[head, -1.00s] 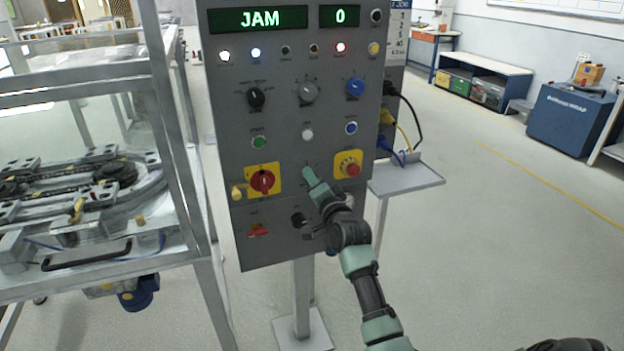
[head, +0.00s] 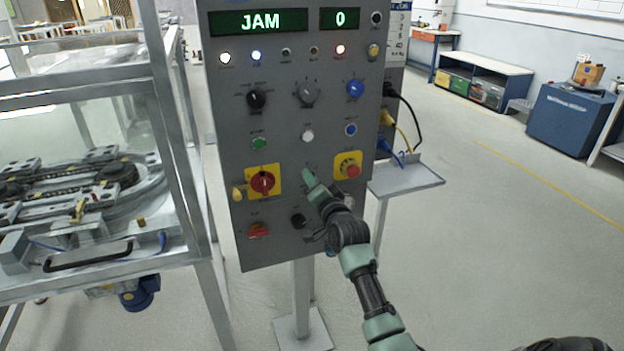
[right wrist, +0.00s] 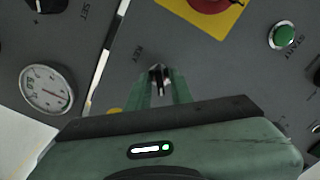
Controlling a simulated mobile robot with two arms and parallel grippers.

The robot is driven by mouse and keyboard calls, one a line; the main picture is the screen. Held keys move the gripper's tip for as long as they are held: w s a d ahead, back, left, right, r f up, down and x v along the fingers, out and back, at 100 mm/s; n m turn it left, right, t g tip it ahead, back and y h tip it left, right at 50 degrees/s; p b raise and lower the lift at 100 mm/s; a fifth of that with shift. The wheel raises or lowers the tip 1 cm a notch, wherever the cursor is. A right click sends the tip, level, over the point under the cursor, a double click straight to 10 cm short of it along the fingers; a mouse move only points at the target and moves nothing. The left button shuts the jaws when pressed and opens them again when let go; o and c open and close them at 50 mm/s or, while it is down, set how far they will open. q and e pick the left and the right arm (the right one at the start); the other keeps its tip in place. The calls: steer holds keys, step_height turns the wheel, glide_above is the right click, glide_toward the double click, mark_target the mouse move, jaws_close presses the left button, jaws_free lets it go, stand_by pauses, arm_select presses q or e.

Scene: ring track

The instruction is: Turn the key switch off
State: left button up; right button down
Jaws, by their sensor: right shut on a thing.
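My right gripper (head: 308,174) reaches up to the grey control panel (head: 225,110), at a spot between the red rotary switch and the red stop button. In the right wrist view its two green fingers (right wrist: 160,72) are shut on a small dark and metal key (right wrist: 157,80) at the panel face. The key's exact angle is hard to tell, and in the head view the fingers hide the key. My left gripper is not in view.
Close by are the red rotary switch on a yellow plate (head: 262,182), the red stop button (head: 349,170) and a dark knob (head: 299,220). The lit display (head: 260,22) reads JAM. A small shelf (head: 410,181) juts out at the right. A metal-framed machine (head: 80,85) stands left.

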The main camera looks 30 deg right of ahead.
steer(key=n+p, duration=0.3)
steer(key=n, duration=0.7)
steer(key=shift+f+p, duration=0.1)
steer(key=shift+p, duration=0.2)
steer(key=shift+n, duration=0.3)
steer(key=c, duration=1.5)
jaws_free()
steer(key=shift+c, duration=0.2)
steer(key=v, duration=0.8)
steer(key=shift+b, duration=0.35)
steer(key=shift+w, duration=0.1)
